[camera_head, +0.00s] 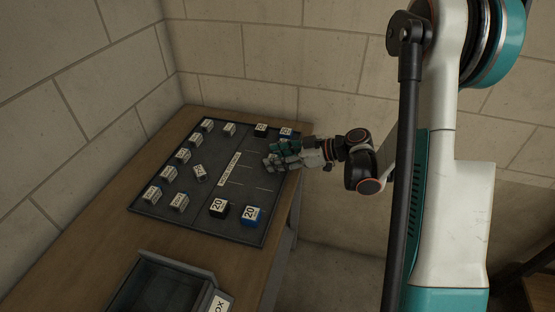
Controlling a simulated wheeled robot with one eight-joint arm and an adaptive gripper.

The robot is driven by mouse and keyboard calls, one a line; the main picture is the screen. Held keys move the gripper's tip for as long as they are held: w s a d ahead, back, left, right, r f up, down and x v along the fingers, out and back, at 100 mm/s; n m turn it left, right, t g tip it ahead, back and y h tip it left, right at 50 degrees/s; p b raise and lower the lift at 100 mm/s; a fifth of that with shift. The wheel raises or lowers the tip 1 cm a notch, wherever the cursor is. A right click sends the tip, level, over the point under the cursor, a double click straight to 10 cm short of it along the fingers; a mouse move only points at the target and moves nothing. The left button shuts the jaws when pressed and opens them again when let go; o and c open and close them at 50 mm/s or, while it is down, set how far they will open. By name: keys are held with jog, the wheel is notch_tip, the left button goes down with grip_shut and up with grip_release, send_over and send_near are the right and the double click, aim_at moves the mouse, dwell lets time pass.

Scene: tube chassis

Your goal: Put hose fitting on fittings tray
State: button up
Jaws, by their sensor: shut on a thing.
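My gripper (272,158) reaches in from the right, low over the right side of a dark flat tray (205,218). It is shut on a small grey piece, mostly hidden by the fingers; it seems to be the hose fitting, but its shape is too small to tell. I cannot tell whether the piece touches the tray. The tray lies on a wooden table and has a white label strip (229,169) in its middle, with thin marking lines to the right of it.
Several small grey labelled blocks stand along the tray's left side, one tilted block (198,172) farther in. An open grey bin (160,286) is at the table's front. Walls rise behind and left.

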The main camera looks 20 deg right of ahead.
jog(key=shift+r, duration=0.1)
jog(key=o, duration=0.7)
jog(key=shift+f, duration=0.2)
jog(key=o, duration=0.4)
